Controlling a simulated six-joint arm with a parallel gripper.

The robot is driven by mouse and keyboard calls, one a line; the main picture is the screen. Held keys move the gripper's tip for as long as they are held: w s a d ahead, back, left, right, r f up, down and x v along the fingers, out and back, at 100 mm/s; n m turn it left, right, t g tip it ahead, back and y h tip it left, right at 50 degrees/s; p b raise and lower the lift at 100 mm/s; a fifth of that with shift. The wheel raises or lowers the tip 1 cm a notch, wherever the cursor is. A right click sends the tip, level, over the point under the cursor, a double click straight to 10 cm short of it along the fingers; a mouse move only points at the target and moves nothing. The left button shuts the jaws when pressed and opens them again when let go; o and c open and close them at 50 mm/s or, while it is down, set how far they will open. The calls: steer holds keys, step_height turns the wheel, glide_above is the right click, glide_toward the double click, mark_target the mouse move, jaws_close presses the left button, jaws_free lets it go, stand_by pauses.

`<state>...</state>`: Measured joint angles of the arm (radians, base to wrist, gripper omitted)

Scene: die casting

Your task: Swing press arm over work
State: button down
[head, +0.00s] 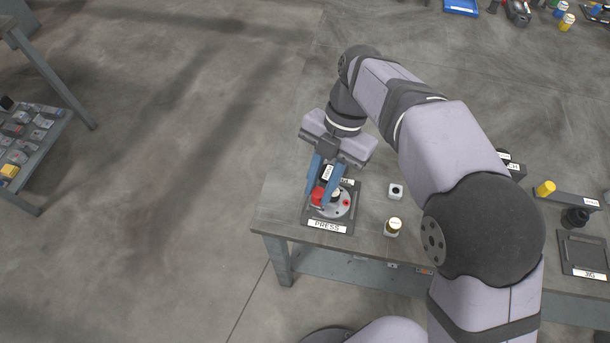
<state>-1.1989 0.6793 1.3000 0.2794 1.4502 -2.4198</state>
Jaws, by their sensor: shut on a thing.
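The press (327,225) stands at the left end of the workbench on a dark square base with a white "PRESS" label at its front. A round grey plate (342,210) with small red spots lies on it. A red part (317,196) sits at the left of the round plate, beside my gripper's left finger. My gripper (326,195) points down over the press, its blue fingers shut on a part of the press. The fingers hide much of the held part, and I cannot tell the press arm's exact angle.
A yellow cylinder (545,188) and a dark tray (583,252) are farther right. The bench edge (262,222) is close on the left.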

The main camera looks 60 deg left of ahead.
steer(key=shift+w+d+n+t+h, duration=0.3)
steer(key=shift+w+d+n+h, duration=0.1)
steer(key=shift+w+d+n, duration=0.75)
steer(key=shift+s, duration=0.1)
steer(key=c, duration=1.5)
jaws_free()
steer(key=shift+c, duration=0.2)
steer(key=v, duration=0.7)
steer(key=shift+r, duration=0.2)
